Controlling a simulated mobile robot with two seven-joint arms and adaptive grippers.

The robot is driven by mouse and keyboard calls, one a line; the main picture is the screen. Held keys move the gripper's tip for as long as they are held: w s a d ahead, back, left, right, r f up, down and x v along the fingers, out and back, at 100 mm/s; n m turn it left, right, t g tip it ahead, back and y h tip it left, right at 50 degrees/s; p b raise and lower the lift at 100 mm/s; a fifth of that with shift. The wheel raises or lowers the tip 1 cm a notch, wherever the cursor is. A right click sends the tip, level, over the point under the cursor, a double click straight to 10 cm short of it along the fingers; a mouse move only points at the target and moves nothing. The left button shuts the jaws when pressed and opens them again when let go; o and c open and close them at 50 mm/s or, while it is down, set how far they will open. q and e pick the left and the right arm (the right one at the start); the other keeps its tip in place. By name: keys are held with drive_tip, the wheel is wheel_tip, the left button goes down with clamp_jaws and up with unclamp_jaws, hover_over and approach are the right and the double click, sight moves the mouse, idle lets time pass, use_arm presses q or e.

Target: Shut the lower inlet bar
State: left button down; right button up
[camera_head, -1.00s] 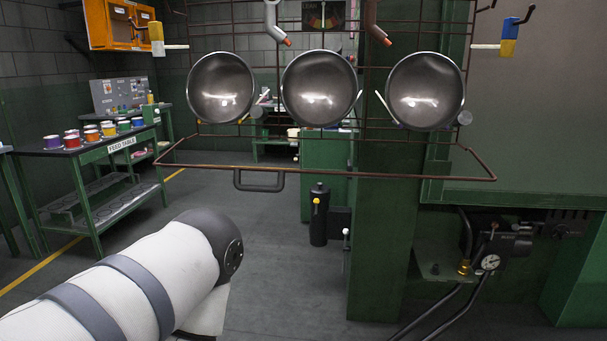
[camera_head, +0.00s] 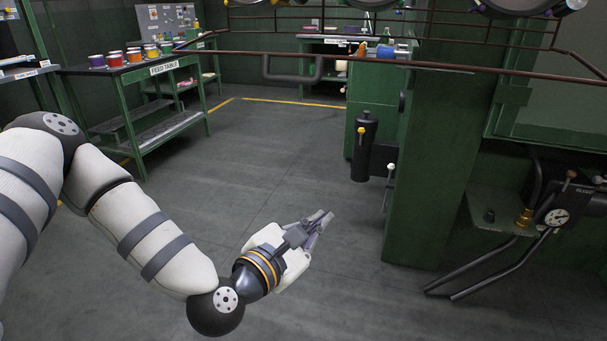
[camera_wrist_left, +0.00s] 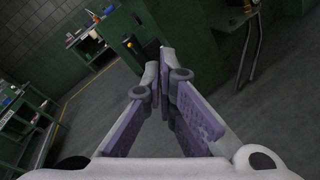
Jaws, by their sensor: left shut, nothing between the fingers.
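A thin rust-brown bar (camera_head: 400,64), which I take to be the lower inlet bar, crosses the top of the head view below the wire rack. A U-shaped handle (camera_head: 292,79) hangs from its left part. The bar's side arms reach back to the rack, so it stands out from it. My left gripper (camera_head: 325,217) is below the bar and handle in the picture, apart from both. Its fingers are together and empty; they also show in the left wrist view (camera_wrist_left: 168,62). The bar is not clear in that view. My right gripper is out of view.
The feed table (camera_head: 165,68) with coloured tins stands at the left. A green column (camera_head: 435,170) and a machine with a gauge (camera_head: 556,217) are at the right. A black cylinder (camera_head: 364,150) stands beside the column. The floor between is clear.

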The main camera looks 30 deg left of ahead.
use_arm(q)
drive_tip(key=w+a+r+n+t+y+b, duration=0.15)
drive_tip(key=a+r+n+t+y, duration=0.35)
drive_tip(key=a+r+n, duration=0.55)
drive_tip(key=w+a+r+g+y+p, duration=0.1)
drive_tip(key=w+r+p, duration=0.2)
drive_tip(key=w+r, duration=0.4)
drive_tip(key=shift+w+m, duration=0.15)
drive_tip(key=shift+m, duration=0.2)
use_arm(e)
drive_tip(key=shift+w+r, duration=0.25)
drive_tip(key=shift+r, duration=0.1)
